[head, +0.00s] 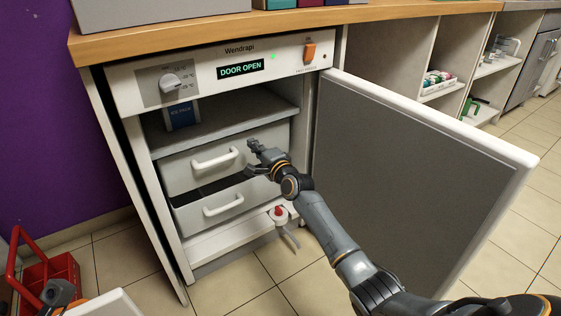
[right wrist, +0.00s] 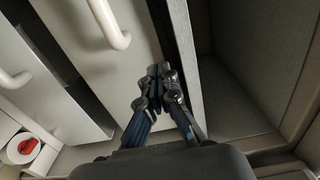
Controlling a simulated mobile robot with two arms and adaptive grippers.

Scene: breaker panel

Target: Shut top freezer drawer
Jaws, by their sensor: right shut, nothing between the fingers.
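The freezer's top drawer (head: 180,178) has a pale grey front and a white bar handle (head: 215,158). The lower drawer (head: 240,195) sits below it with a like handle, and a dark gap shows between their fronts. How far the top drawer stands out is hard to tell. My right gripper (head: 254,147) is shut and empty, at the right part of the top drawer's front, right of the handle. In the right wrist view its fingertips (right wrist: 159,71) overlap the top drawer's front (right wrist: 85,50) near its edge; contact is unclear.
The freezer door (head: 410,170) stands wide open at the right, beside my right arm. The panel display (head: 241,69) reads "DOOR OPEN". A blue ice pack (head: 182,114) is on the shelf above the drawers. A red knob (head: 279,211) sits low in front. A red carrier (head: 50,272) stands on the floor.

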